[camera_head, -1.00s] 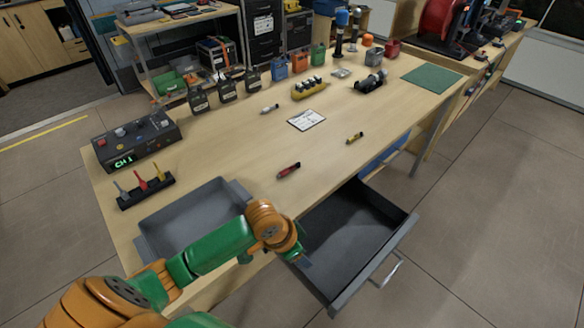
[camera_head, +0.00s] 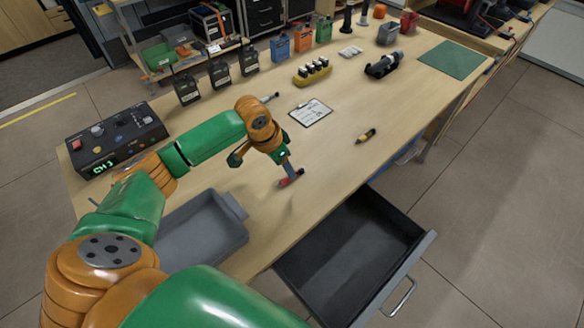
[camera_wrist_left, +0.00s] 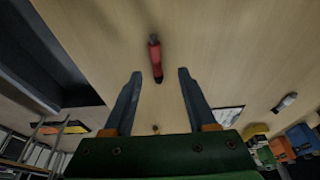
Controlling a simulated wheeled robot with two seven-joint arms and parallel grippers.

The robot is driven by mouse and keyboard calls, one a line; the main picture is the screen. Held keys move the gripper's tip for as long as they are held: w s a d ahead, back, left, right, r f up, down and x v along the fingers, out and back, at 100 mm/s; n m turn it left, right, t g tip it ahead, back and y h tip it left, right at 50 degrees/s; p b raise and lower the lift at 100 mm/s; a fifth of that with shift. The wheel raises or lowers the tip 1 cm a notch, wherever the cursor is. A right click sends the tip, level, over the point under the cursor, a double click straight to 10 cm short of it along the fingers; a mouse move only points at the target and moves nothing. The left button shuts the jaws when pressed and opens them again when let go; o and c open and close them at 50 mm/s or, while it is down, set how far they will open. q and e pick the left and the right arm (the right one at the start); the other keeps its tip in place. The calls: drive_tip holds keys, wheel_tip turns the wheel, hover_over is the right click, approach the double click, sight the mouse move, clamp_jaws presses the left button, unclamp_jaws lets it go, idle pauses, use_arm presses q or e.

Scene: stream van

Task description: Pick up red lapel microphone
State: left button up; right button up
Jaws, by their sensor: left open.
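The red lapel microphone (camera_head: 293,180) lies on the table near its front edge, to the right of the grey tray. It also shows in the left wrist view (camera_wrist_left: 156,58), pointing along my fingers, with its near end between the fingertips in the picture. My left gripper (camera_head: 286,169) is above it, pointing down. Its two fingers (camera_wrist_left: 160,76) are apart with nothing held, one on each side of the microphone's line. I cannot tell how high the tips are above the table. My right gripper is in no view.
A grey tray (camera_head: 237,207) stands at left, partly behind my arm. An open drawer (camera_head: 350,255) juts out in front. A yellow microphone (camera_head: 366,136), a clipboard (camera_head: 311,112) and a white microphone (camera_head: 271,97) lie on the table. A control box (camera_head: 115,137) stands far left.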

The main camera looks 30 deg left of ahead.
sight(288, 178)
use_arm(q)
drive_tip(key=f, duration=0.2)
drive_tip(key=d+f, duration=0.1)
drive_tip(key=shift+w+d+f, duration=0.1)
drive_tip(key=shift+w+f, duration=0.15)
drive_tip(key=shift+f, duration=0.15)
drive_tip(key=shift+w+f, duration=0.2)
drive_tip(key=shift+f, duration=0.05)
drive_tip(key=shift+s+r, duration=0.1)
clamp_jaws()
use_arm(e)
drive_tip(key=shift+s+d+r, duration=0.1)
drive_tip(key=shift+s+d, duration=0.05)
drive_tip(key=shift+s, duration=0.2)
